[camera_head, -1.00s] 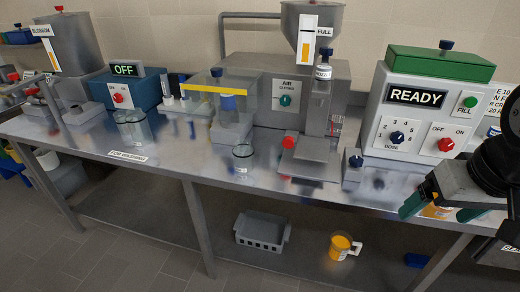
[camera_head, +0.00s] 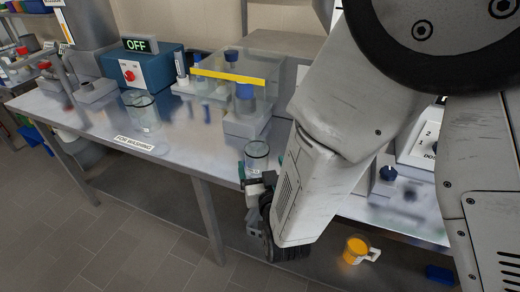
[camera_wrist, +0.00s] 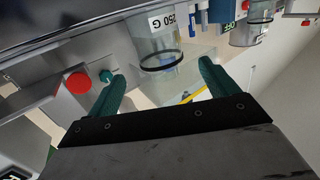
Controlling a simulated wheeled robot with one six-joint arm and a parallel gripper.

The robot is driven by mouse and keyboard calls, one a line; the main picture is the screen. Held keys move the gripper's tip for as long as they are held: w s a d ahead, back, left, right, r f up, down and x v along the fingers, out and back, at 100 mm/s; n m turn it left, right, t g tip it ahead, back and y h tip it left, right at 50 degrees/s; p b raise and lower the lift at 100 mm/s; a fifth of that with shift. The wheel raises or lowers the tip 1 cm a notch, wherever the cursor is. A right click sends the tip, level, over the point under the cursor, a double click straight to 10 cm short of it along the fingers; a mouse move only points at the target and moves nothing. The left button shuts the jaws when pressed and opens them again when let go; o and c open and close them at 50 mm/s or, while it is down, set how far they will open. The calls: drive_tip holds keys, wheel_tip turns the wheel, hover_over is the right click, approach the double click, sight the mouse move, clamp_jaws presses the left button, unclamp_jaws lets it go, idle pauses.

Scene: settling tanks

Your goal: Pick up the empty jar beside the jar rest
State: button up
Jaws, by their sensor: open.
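The clear glass jar (camera_head: 257,150) stands on the bench near its front edge and looks empty. In the wrist view the jar (camera_wrist: 158,45) has a dark rim ring and a "250 G" label. My gripper (camera_head: 256,182) is at the bench edge just in front of it. In the wrist view my open gripper (camera_wrist: 161,72) has one green finger on each side of the jar's rim end; I cannot tell whether either touches it. A grey block with a blue-capped jar (camera_head: 245,97) stands behind; I cannot tell whether it is the jar rest.
More clear jars (camera_head: 143,112) stand left by the "FOR WASHING" label (camera_head: 134,143). A clear box with a yellow bar (camera_head: 228,77) and a blue "OFF" machine (camera_head: 143,70) stand behind. My arm hides the bench's middle right. An orange-filled mug (camera_head: 355,250) is on the lower shelf.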

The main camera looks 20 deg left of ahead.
sight(260, 159)
drive_tip(key=shift+s+a+f, duration=0.25)
drive_tip(key=shift+s+a, duration=0.05)
drive_tip(key=shift+w+a+t, duration=0.15)
drive_tip(key=shift+t, duration=0.15)
drive_tip(key=x, duration=0.6)
drive_tip(key=shift+w+d, duration=0.3)
drive_tip(key=shift+w, duration=0.1)
drive_tip(key=shift+w+a, duration=0.3)
drive_tip(key=shift+w, duration=0.05)
drive_tip(key=shift+r, duration=0.1)
drive_tip(key=c, duration=1.2)
